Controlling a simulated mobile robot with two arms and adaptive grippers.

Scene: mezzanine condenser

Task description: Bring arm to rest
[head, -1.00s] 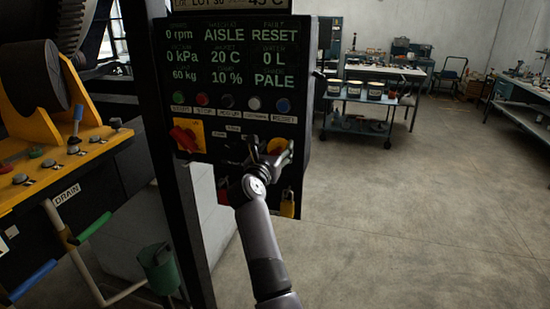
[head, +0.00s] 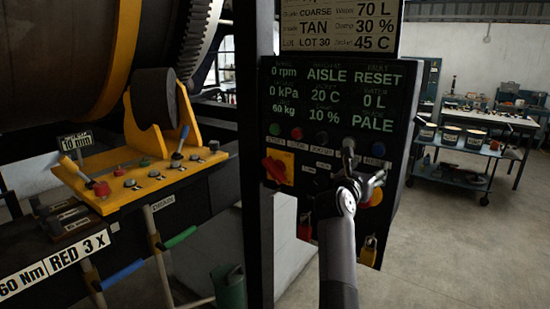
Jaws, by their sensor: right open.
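My right gripper (head: 362,172) is in front of the lower right part of the black control panel (head: 398,120), open, with nothing seen between its fingers. My right arm rises to it from the bottom of the view. The gripper overlaps the row of buttons below the lit display (head: 338,92); I cannot tell whether it touches the panel. The display reads AISLE, RESET, 0 rpm, 0 kPa and PALE. A red rotary switch on a yellow plate (head: 277,168) is left of the gripper, and a yellow padlock (head: 369,251) hangs below it. My left gripper is not in view.
A dark post (head: 255,150) stands left of the panel. A yellow console (head: 150,178) with knobs and levers sits under a large drum (head: 60,60) at left. A cart (head: 455,172) with several tubs stands at the back right. The floor (head: 470,260) at right is clear.

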